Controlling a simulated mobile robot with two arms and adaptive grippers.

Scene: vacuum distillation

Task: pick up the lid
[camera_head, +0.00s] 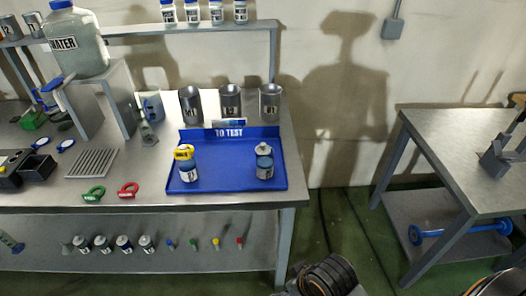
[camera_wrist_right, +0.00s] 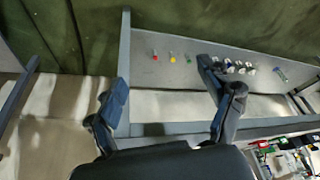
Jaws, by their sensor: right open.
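I cannot tell for certain which piece is the lid. On the blue "TO TEST" tray (camera_head: 225,180), a jar with a blue band (camera_head: 189,172) stands at left with a yellow piece (camera_head: 184,152) at its top. A second jar (camera_head: 264,168) stands at right with a pale grey cap (camera_head: 264,149) on top. Small blue-and-white discs (camera_head: 67,144) lie on the bench at left. My right gripper (camera_wrist_right: 168,105) is open and empty in the right wrist view, its fingers wide apart, away from the tray. My left gripper is not in view.
Three metal cups (camera_head: 230,101) stand behind the tray. Green (camera_head: 94,194) and red (camera_head: 129,190) clips lie by the bench's front edge. A water jug (camera_head: 75,42) stands on a raised stand at left. A side table (camera_head: 465,125) stands at right, across a floor gap.

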